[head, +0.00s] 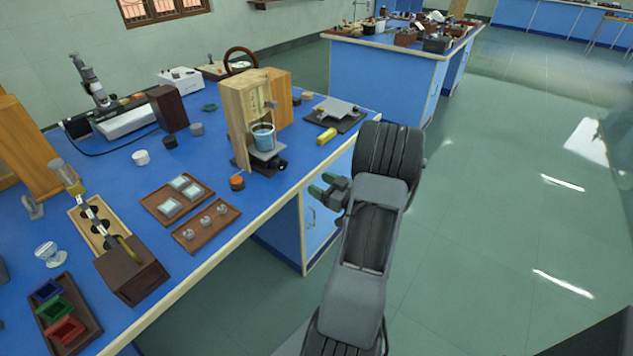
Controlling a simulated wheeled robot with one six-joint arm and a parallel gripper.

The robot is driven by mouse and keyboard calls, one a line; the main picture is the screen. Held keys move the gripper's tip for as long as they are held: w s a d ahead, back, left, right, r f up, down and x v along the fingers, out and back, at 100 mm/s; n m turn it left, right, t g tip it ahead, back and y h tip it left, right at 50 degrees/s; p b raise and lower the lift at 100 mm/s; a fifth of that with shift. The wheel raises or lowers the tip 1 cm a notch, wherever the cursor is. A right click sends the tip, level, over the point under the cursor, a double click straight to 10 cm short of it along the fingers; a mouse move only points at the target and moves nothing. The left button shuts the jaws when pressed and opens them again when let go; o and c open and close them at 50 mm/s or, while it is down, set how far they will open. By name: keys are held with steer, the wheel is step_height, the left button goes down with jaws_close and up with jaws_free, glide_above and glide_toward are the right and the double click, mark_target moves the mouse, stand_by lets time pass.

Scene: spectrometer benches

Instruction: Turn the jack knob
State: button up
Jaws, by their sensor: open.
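The jack (262,165) stands on the blue bench near its front edge, at the foot of a wooden box. A dark knob (283,164) sticks out of its right side. A blue beaker (263,136) rests on the jack's plate. My gripper (321,186) is to the right of the knob and lower in the picture, beyond the bench's front edge. It is open and empty, with green-tipped fingers pointing left towards the bench. It is clearly apart from the jack.
The wooden box (243,100) rises behind the beaker. An orange-topped jar (237,183) stands left of the jack. A yellow block (326,136) and a dark plate (348,119) lie to the right. Bare bench lies between jar and trays (217,228).

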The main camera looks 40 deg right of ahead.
mark_target(284, 165)
step_height(284, 165, up, 8)
steer(key=w+a+n+g+y+p, duration=0.1)
steer(key=w+a+n+p, duration=0.1)
steer(key=p, duration=0.1)
steer(key=w+f+g, duration=0.1)
steer(key=w+f, duration=0.1)
steer(key=w, duration=0.2)
steer(key=w+f+m+g+h, duration=0.1)
steer(key=w+f, duration=0.2)
steer(key=w, duration=0.1)
steer(key=w+f+m+g, duration=0.1)
steer(key=w+f, duration=0.1)
steer(key=w, duration=0.2)
steer(key=shift+w+a+f+g+h+b, duration=0.15)
steer(key=shift+a+f+g+h+b, duration=0.15)
steer(key=shift+h+b, duration=0.1)
steer(key=shift+c, duration=0.4)
